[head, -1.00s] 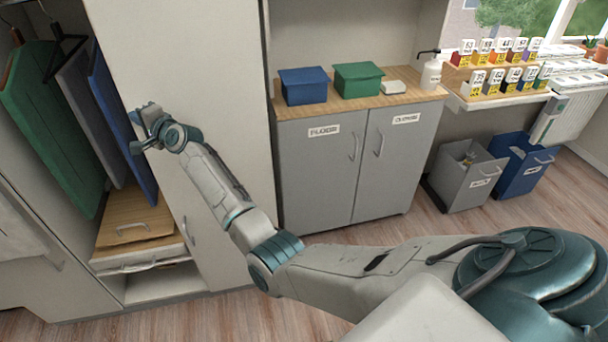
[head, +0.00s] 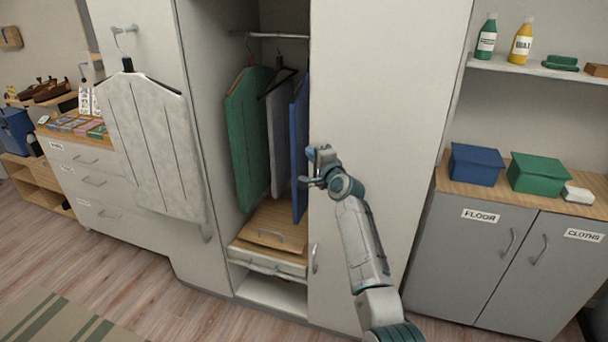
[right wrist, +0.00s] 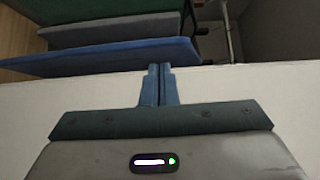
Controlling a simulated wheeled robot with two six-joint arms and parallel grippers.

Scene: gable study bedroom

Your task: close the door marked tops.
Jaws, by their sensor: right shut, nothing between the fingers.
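A pale wardrobe in the head view has an open bay with clothes inside. A tall pale door panel (head: 400,100) covers its right side, with a handle (head: 315,257) low near its left edge. Another pale panel (head: 150,40) stands at the left of the bay, with a light grey garment hanging on it. No tops marking is readable on either. My right gripper (head: 312,166) is at the right panel's left edge, beside a blue garment (head: 300,150). In the right wrist view its fingers (right wrist: 158,70) are shut and empty over the panel's edge; contact is unclear. My left gripper is out of view.
Green (head: 247,135) and grey (head: 281,140) garments hang in the bay above a wooden drawer (head: 275,222). The light grey garment (head: 155,140) hangs at left. A grey cabinet (head: 465,260) with boxes on top stands right. The floor (head: 150,290) in front is open.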

